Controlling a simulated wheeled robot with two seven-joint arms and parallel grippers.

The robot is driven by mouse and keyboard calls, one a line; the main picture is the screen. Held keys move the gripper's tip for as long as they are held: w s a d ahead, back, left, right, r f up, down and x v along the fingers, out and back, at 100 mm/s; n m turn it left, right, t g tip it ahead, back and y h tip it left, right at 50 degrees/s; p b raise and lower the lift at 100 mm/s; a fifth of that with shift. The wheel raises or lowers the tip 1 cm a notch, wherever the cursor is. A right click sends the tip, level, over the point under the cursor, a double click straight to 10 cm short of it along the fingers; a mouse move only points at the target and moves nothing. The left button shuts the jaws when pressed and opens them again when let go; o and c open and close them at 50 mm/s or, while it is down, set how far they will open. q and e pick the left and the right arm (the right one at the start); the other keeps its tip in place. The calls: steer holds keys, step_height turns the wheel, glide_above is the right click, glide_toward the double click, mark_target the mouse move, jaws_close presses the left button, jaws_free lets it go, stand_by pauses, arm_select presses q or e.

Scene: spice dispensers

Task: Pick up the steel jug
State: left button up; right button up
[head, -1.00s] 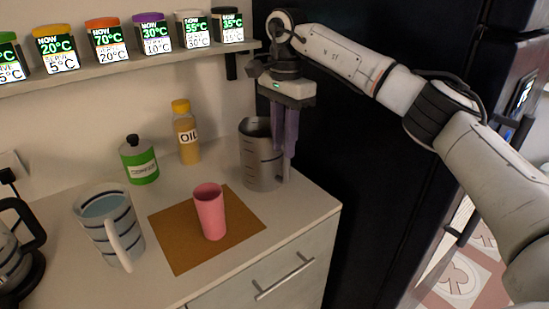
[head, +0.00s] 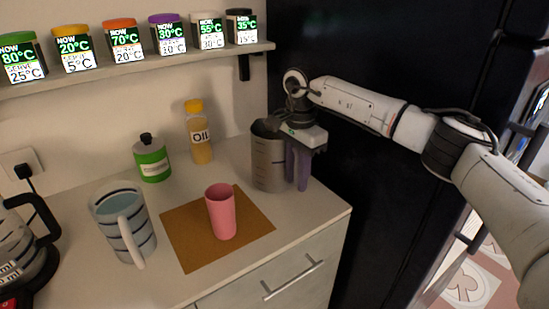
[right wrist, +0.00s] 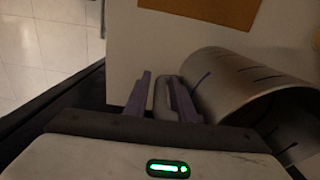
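The steel jug (head: 267,160) is a grey metal cylinder with dark marks, standing upright at the right end of the counter. My right gripper (head: 298,182) points down at the jug's right side, where its handle is; the fingers largely hide the handle in the head view. In the right wrist view the jug (right wrist: 245,85) lies to the right, and its handle (right wrist: 162,98) shows between the two purple fingers of my right gripper (right wrist: 160,100). The fingers are apart, with a visible gap on the left of the handle. My left gripper is not in view.
A pink cup (head: 221,212) stands on a brown mat (head: 185,245). A striped jug (head: 124,225), a green bottle (head: 152,160) and an oil bottle (head: 199,135) stand further left. A shelf (head: 150,62) with labelled dispensers runs above. A dark tall surface (head: 400,60) rises to the right.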

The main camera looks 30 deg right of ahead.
steer(key=shift+c, duration=0.3)
jaws_close()
stand_by(1.0)
steer(key=shift+w+r, duration=0.15)
